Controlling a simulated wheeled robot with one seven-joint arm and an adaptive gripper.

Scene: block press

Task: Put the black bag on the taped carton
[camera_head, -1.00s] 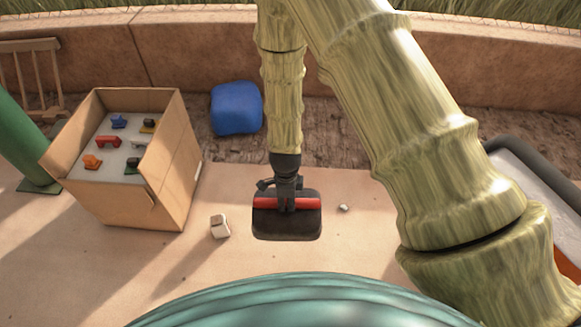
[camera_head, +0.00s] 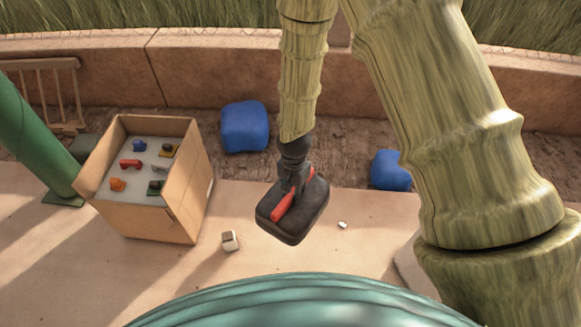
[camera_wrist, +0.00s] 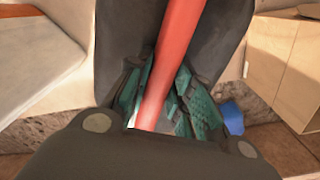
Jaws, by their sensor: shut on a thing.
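The black bag (camera_head: 303,218) hangs from my gripper (camera_head: 296,187) in the middle of the head view. My gripper is shut on its red handle (camera_head: 292,195), and the handle runs between the fingers (camera_wrist: 160,95) in the wrist view. The bag is turned at an angle and looks clear of the floor. A brown carton (camera_head: 180,205) with an open top stands at the left of the head view, apart from the bag. Several small coloured toys sit on its grey inside. I cannot make out tape on it. A tan box face (camera_wrist: 295,75) shows at the right of the wrist view.
Two blue lumps (camera_head: 244,127) (camera_head: 390,171) lie by the low wall (camera_head: 240,65). A small white-and-brown block (camera_head: 230,241) and a tiny pale piece (camera_head: 342,225) lie on the floor. A green post (camera_head: 30,140) stands far left. Floor between carton and bag is mostly clear.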

